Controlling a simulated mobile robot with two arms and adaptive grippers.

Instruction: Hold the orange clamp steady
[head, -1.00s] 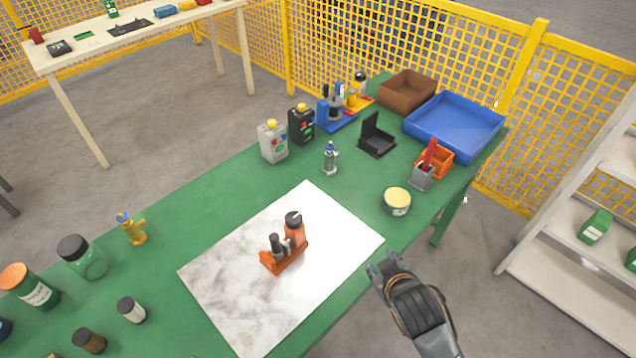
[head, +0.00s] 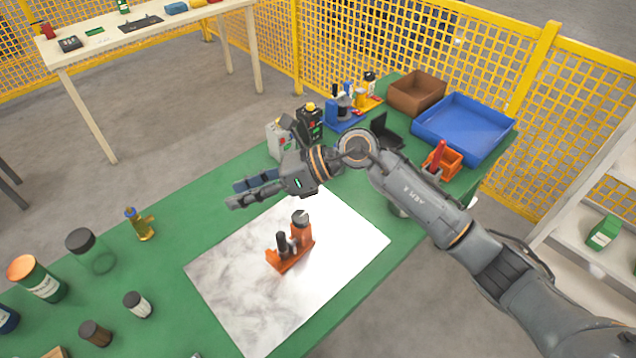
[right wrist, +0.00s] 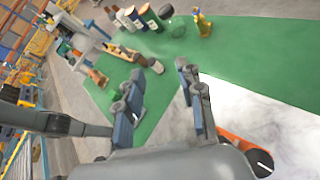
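The orange clamp (head: 279,262) stands upright on the marbled white sheet (head: 235,290) on the green table, with dark and grey parts on it. Part of its orange body also shows at the lower right of the right wrist view (right wrist: 238,143). My right gripper (head: 235,193) is above the table, behind and left of the clamp in the head view, pointing left. Its two fingers stand apart with nothing between them in the right wrist view (right wrist: 159,70). It is not touching the clamp. My left gripper is not seen.
A blue tray (head: 465,125), a brown box (head: 417,90) and an orange bin (head: 447,163) are at the far right. The sheet around the clamp is clear.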

